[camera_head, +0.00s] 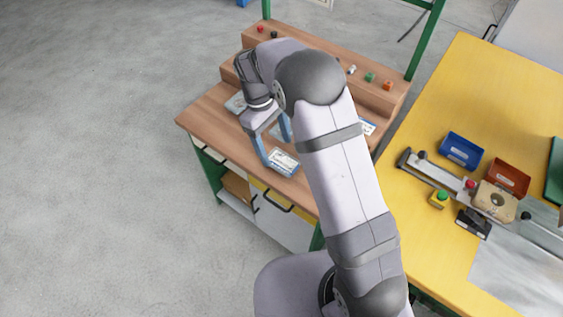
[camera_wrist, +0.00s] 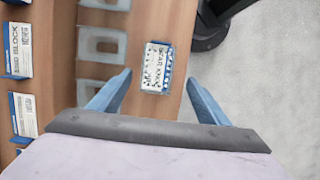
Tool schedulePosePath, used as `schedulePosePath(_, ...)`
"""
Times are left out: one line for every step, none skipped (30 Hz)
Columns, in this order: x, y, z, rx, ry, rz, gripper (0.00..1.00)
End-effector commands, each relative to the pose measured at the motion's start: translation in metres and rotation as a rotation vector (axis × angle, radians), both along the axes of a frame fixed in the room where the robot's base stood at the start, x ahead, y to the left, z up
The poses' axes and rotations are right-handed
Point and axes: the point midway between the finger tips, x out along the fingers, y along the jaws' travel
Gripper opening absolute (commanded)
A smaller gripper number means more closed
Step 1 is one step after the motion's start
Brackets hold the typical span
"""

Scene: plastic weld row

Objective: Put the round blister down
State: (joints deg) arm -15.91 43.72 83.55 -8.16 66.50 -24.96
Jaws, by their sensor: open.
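A small white-and-blue labelled pack (camera_head: 283,162) lies on the wooden bench top near its front edge. It also shows in the wrist view (camera_wrist: 157,68), where its label seems to read "STAR KNOB". I cannot tell from its outline whether it is the round blister. My gripper (camera_head: 277,149) is open above the bench by this pack. In the wrist view its two blue fingers (camera_wrist: 158,78) stand apart, one on each side of the pack, with gaps between. No object shows held between them.
Clear, empty-looking trays (camera_wrist: 101,45) lie left of the pack, and blue-and-white labelled packs (camera_wrist: 21,115) stand farther left. The wooden bench (camera_head: 205,117) has a raised back shelf (camera_head: 320,58) with small coloured parts. A yellow table (camera_head: 455,90) with bins and a fixture stands right.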

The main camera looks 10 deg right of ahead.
Motion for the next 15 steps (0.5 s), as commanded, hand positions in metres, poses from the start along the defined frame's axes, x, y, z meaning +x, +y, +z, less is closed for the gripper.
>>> schedulePosePath(-0.001, -0.002, -0.002, -0.001, 0.003, 0.000, 0.70)
schedulePosePath(-0.001, -0.002, -0.004, -0.001, 0.004, -0.001, 0.70)
schedulePosePath(-0.002, -0.004, -0.007, -0.002, 0.005, -0.001, 0.70)
schedulePosePath(-0.003, -0.005, -0.011, -0.002, 0.005, -0.001, 0.70)
schedulePosePath(-0.003, -0.007, -0.014, -0.001, 0.006, -0.001, 0.70)
schedulePosePath(-0.004, -0.008, -0.018, -0.002, 0.005, -0.001, 0.70)
schedulePosePath(-0.004, -0.010, -0.022, -0.002, 0.006, -0.001, 0.70)
schedulePosePath(-0.005, -0.012, -0.026, -0.002, 0.006, -0.001, 0.70)
schedulePosePath(-0.006, -0.012, -0.031, -0.002, 0.005, -0.001, 0.70)
schedulePosePath(-0.006, -0.013, -0.035, -0.002, 0.005, -0.001, 0.70)
schedulePosePath(-0.006, -0.013, -0.038, -0.001, 0.004, -0.001, 0.70)
schedulePosePath(-0.007, -0.014, -0.041, -0.001, 0.004, -0.001, 0.70)
schedulePosePath(-0.008, -0.014, -0.044, -0.001, 0.003, -0.001, 0.70)
schedulePosePath(-0.008, -0.015, -0.045, -0.001, 0.002, 0.000, 0.70)
schedulePosePath(-0.008, -0.015, -0.047, 0.000, 0.001, 0.000, 0.70)
